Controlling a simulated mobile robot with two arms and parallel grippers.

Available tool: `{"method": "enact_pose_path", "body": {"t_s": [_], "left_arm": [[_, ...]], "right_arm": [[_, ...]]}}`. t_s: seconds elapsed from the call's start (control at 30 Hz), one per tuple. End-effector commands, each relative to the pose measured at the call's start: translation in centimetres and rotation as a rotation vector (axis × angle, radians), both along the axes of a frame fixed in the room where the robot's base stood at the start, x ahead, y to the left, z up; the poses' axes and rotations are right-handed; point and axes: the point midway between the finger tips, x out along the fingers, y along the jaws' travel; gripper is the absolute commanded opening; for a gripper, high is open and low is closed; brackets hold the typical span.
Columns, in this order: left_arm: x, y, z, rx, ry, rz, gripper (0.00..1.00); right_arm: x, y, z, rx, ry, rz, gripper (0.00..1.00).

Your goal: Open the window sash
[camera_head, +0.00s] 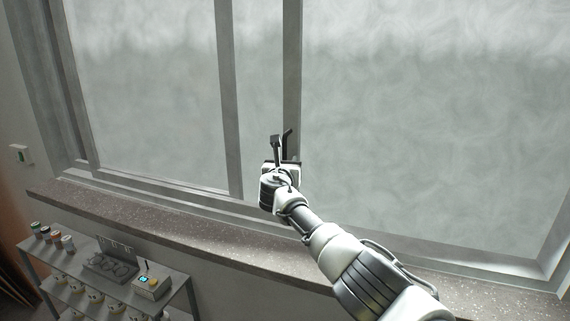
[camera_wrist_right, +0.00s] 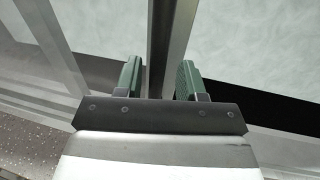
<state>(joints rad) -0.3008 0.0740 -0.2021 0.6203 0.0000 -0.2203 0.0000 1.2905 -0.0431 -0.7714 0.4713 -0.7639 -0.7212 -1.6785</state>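The window has a framed sash (camera_head: 232,100) at the left, with grey stiles and frosted glass, and its right stile stands apart from a second upright (camera_head: 291,70). A strip of glass shows between them. My right gripper (camera_head: 281,136) is in front of the second upright. In the right wrist view its two green-padded fingers (camera_wrist_right: 160,80) are open, with the grey upright (camera_wrist_right: 168,45) running between them and gaps showing at both sides. Whether a finger touches it I cannot tell. My left gripper is not in view.
A speckled stone sill (camera_head: 190,226) runs below the window. A shelf rack (camera_head: 190,283) at the lower left holds small jars, cups and a yellow-grey device (camera_head: 151,283). A switch (camera_head: 21,154) is on the left wall.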

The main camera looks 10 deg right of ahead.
Motion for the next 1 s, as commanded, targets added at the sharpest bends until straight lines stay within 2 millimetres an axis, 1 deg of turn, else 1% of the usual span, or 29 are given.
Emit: {"method": "enact_pose_path", "body": {"t_s": [0.27,0.47,0.67,1.0], "left_arm": [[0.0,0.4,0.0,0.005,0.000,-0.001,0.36],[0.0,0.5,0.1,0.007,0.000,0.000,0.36],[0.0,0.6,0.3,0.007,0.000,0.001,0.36],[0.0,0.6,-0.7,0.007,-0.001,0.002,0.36]], "right_arm": [[-0.1,0.1,0.1,0.001,-0.001,0.001,0.39],[-0.8,0.4,0.0,0.003,-0.003,0.002,0.39],[-2.6,1.0,0.0,0.003,-0.002,0.004,0.39],[-7.0,2.6,-0.2,0.002,-0.003,0.003,0.39]]}}
